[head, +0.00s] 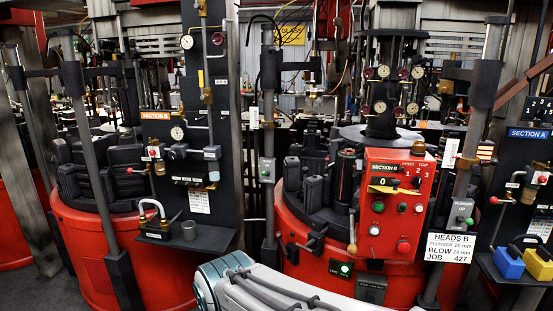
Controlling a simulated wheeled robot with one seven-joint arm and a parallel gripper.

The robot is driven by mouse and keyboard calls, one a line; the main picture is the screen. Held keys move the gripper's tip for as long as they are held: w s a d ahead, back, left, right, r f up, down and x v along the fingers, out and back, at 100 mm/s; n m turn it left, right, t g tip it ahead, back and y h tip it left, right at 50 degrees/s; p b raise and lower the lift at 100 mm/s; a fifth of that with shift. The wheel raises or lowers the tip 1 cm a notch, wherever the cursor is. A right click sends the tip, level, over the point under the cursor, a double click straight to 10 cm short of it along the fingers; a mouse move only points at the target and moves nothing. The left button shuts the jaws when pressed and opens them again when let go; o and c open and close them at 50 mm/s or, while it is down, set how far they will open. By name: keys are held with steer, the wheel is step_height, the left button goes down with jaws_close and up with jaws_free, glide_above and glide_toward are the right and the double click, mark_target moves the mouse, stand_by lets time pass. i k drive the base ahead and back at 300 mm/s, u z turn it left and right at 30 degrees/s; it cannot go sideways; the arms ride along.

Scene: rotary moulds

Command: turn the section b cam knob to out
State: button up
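The red section B control box (386,225) stands right of the middle, on the front of a red round machine. Its upper part carries a label reading "SECTION B". Below the label is a black switch with a yellow plate (383,188) and a white "0" mark. Small black knobs (416,183) sit to its right, under small labels. Lettering by the knobs is too small to read, so I cannot tell which is the cam knob or where it points. My arm shows at the bottom middle, below and left of the box. My gripper is not in view.
Grey posts (468,130) rise beside the machine. A white "HEADS B" sign (449,248) hangs right of the box. A lever with a tan ball (352,248) sticks out left.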

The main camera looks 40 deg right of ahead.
mark_target(361, 164)
steer(key=z, duration=0.35)
steer(key=i, duration=0.9)
steer(key=z, duration=0.7)
